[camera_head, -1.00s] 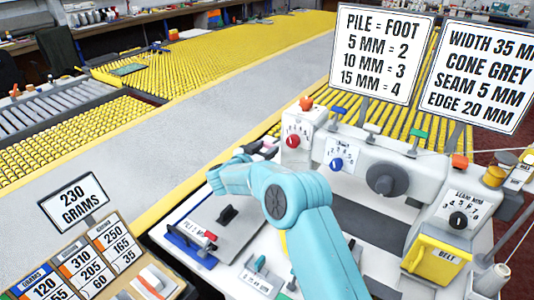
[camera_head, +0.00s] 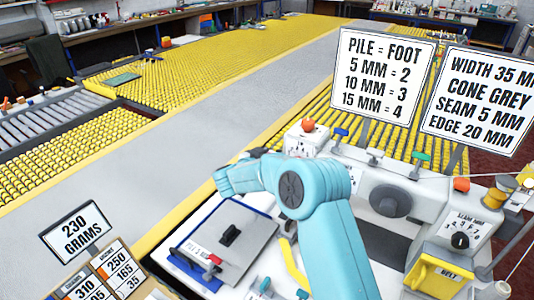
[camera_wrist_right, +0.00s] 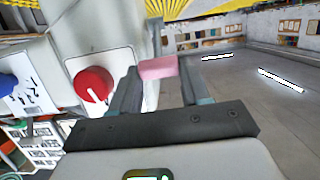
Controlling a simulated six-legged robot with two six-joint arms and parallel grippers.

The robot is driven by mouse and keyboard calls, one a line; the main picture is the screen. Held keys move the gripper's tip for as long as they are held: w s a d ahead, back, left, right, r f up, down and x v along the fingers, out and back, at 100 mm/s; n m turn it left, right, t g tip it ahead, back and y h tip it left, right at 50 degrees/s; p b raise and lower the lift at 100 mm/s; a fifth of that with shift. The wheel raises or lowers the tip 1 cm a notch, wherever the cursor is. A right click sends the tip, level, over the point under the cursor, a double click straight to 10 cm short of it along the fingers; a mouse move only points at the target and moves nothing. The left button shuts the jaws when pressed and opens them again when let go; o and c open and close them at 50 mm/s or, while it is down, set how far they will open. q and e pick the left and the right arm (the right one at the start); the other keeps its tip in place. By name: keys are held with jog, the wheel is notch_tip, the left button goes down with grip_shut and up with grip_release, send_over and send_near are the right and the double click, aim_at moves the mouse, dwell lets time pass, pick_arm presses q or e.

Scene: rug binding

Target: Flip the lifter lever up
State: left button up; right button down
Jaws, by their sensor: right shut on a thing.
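A pink bar-like grip (camera_wrist_right: 158,67), which I take to be the lifter lever's handle, sits between the fingertips of my right gripper (camera_wrist_right: 158,78) in the right wrist view. The gripper is shut on it. A grey post (camera_wrist_right: 155,32) shows just beyond the pink grip; I cannot tell whether they join. In the head view my right arm reaches over the white machine (camera_head: 400,178) and hides the pink grip and the fingertips. My left gripper is not in view.
A red knob (camera_wrist_right: 94,85) and a blue knob (camera_wrist_right: 8,82) are left of the fingers in the wrist view. The machine carries a dark wheel (camera_head: 390,201), an orange knob (camera_head: 308,125) and a yellow belt cover (camera_head: 436,279). A weight sign (camera_head: 75,229) stands at lower left.

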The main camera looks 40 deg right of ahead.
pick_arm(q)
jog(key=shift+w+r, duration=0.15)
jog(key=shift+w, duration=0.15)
pick_arm(e)
jog(key=shift+w+d+r, duration=0.15)
jog(key=shift+d+r, duration=0.05)
jog(key=shift+r, duration=0.5)
jog(key=c, duration=0.5)
grip_release()
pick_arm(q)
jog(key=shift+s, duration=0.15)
pick_arm(e)
jog(key=shift+s+f, duration=0.15)
jog(key=shift+s, duration=0.05)
jog(key=shift+f, duration=0.1)
pick_arm(q)
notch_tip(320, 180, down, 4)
jog(key=b, duration=0.3)
jog(key=shift+b, duration=0.4)
pick_arm(e)
jog(key=v, duration=1.6)
jog(key=shift+a, duration=0.2)
jog(key=shift+s, duration=0.1)
